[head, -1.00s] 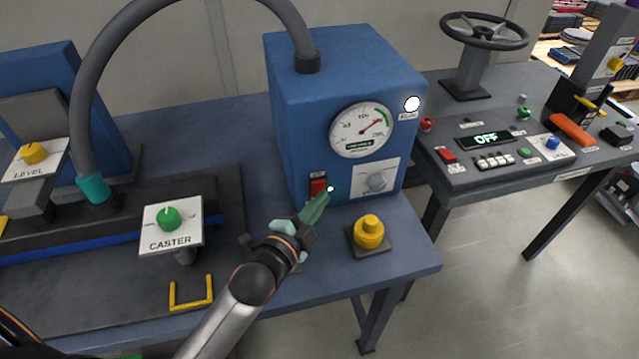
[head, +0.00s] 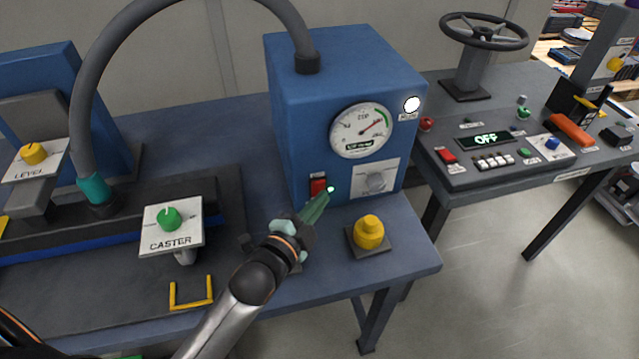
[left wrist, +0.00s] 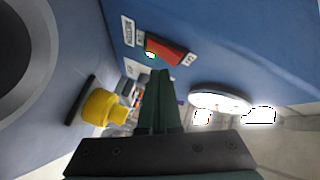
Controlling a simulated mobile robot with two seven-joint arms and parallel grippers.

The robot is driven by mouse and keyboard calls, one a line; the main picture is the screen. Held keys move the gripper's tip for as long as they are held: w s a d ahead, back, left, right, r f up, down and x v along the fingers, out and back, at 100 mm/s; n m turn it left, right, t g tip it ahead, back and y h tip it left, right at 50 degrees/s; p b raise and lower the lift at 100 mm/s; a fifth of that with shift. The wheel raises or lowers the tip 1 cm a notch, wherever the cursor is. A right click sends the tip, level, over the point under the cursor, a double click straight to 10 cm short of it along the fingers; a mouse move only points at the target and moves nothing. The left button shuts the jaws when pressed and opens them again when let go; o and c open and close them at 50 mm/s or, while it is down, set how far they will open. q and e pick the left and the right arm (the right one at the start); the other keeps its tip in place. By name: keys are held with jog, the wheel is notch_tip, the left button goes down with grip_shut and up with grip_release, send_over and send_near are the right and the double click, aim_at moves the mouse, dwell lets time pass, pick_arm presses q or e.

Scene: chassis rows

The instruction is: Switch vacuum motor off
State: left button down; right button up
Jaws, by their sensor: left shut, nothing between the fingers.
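The blue vacuum box (head: 300,120) stands on the bench, with a round gauge (head: 362,130) on its front. A red rocker switch (head: 318,186) sits low on that front; it also shows in the left wrist view (left wrist: 167,48). My right gripper is out of view.
A yellow knob (head: 368,232) stands on the bench right of my left gripper. The CASTER plate (head: 172,228) and a yellow bracket (head: 191,293) are to the left. A grey hose (head: 150,18) arches above.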

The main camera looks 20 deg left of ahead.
pick_arm(q)
jog(key=shift+w+a, duration=0.2)
jog(key=shift+w, duration=0.1)
jog(key=shift+w+a+p, duration=0.2)
jog(key=shift+w+p, duration=0.05)
jog(key=shift+p, duration=0.1)
dwell(0.6)
jog(key=shift+s+d, duration=0.1)
jog(key=shift+s+d, duration=0.35)
jog(key=shift+s, duration=0.15)
